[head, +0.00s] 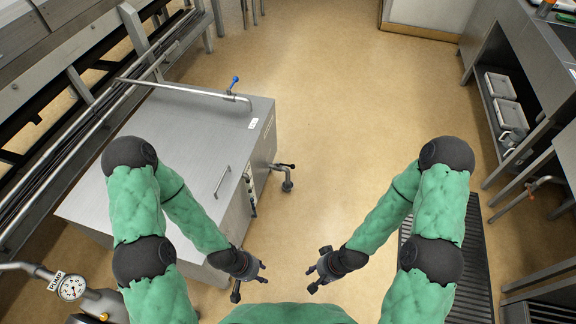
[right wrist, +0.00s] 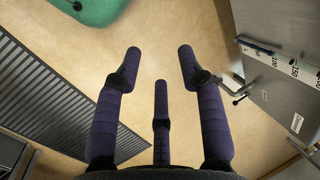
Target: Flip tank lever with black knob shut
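The steel tank (head: 190,150) is a big box at left in the head view. At its right side a drain valve (head: 286,184) carries a lever with a black knob (head: 292,166), pointing right. In the right wrist view the tank (right wrist: 285,90) is at right, with a metal valve (right wrist: 237,95) on its side partly behind a finger. My left gripper (head: 264,273) is open and empty, in front of the tank's near right corner. My right gripper (head: 311,277) is open and empty, right of it, with its fingers spread in the wrist view (right wrist: 160,70). Neither touches the lever.
A second black-ended fitting (head: 236,292) shows beside my left gripper. A pressure gauge (head: 72,287) is at lower left. A dark floor grate (head: 470,265) and steel benches are at right. The middle floor is clear.

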